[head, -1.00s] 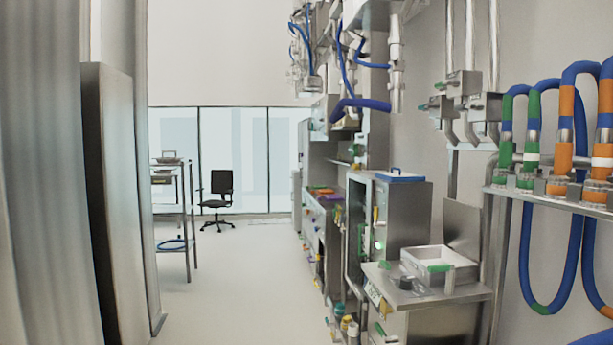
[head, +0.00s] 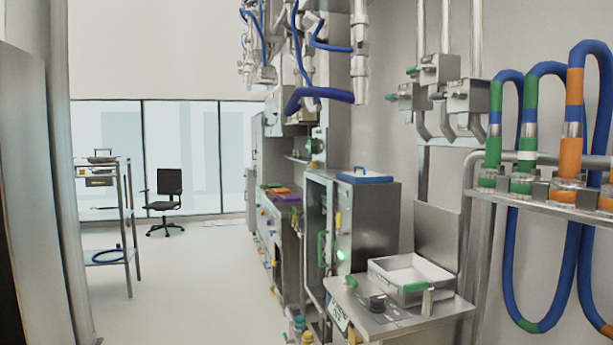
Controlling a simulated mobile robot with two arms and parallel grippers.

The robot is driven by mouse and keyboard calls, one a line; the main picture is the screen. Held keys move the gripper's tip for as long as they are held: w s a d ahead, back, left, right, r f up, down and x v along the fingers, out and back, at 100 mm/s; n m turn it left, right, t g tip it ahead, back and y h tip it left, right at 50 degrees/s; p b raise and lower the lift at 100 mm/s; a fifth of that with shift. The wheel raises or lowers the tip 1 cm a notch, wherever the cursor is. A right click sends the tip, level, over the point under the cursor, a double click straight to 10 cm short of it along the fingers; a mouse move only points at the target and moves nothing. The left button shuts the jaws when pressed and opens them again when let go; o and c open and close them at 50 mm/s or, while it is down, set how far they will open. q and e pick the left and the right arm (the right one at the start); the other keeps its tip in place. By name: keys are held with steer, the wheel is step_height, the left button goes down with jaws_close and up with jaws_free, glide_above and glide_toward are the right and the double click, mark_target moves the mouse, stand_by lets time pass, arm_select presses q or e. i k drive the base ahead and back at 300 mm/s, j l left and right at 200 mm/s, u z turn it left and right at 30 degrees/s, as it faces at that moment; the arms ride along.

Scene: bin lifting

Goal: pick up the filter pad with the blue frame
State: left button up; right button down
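A flat pad with a blue frame (head: 365,176) lies on top of a steel cabinet (head: 373,217) right of the middle in the head view. A small dark loop, perhaps a handle, stands up from it. It is small here, and its inner surface is hard to make out. Neither of my grippers is in view.
A steel side table (head: 393,322) holds a white-lined bin with green handles (head: 408,276). Hoses (head: 510,210) hang at the right. A wheeled rack (head: 128,225) and an office chair (head: 163,200) stand at left. The pale floor (head: 185,290) between is open.

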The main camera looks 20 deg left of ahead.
mark_target(364, 178)
steer(key=i+j+u, duration=0.2)
steer(key=i, duration=0.25)
steer(key=i+j+u, duration=0.15)
steer(key=i, duration=0.35)
steer(key=i+j+z, duration=0.1)
steer(key=z, duration=0.3)
steer(key=i+j+z, duration=0.15)
steer(key=z, duration=0.3)
steer(key=j+z, duration=0.2)
steer(key=z, duration=0.2)
steer(key=i, duration=0.05)
